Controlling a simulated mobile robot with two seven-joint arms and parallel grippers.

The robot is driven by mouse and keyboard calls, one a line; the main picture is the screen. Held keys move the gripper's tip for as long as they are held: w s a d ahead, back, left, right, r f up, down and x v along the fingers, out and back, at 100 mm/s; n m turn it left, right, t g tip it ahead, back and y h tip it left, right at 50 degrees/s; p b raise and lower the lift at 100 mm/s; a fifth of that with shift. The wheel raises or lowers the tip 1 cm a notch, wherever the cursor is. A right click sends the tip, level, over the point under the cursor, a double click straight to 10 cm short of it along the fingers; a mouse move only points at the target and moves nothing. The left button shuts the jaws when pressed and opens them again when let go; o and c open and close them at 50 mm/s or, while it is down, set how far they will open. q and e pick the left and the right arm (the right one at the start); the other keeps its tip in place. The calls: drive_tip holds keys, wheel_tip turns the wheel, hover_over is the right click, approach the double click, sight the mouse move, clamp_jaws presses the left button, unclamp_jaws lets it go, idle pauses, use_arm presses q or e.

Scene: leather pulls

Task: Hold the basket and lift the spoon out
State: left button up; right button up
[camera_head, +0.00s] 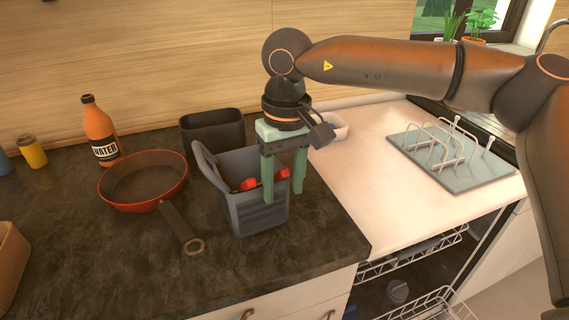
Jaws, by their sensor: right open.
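The basket (250,215) is a grey, open-topped bin with a raised back on the left, standing upright on the dark counter. Red parts (248,184) show inside it near its rim; they may belong to the spoon, but its full shape is hidden by the basket wall and my fingers. My right gripper (283,196) is open and points down, with its two green fingers over the right side of the basket. I cannot tell whether the fingers touch the basket or the red parts. My left gripper is not in view.
A red-rimmed pan (143,180) lies left of the basket, its handle pointing toward the front. A black bin (213,133) stands behind. An orange water bottle (100,132) is at the back left. A dish rack (452,158) sits on the white counter, above an open dishwasher (415,270).

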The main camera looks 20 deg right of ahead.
drive_tip(key=shift+f, duration=0.4)
clamp_jaws()
idle(0.4)
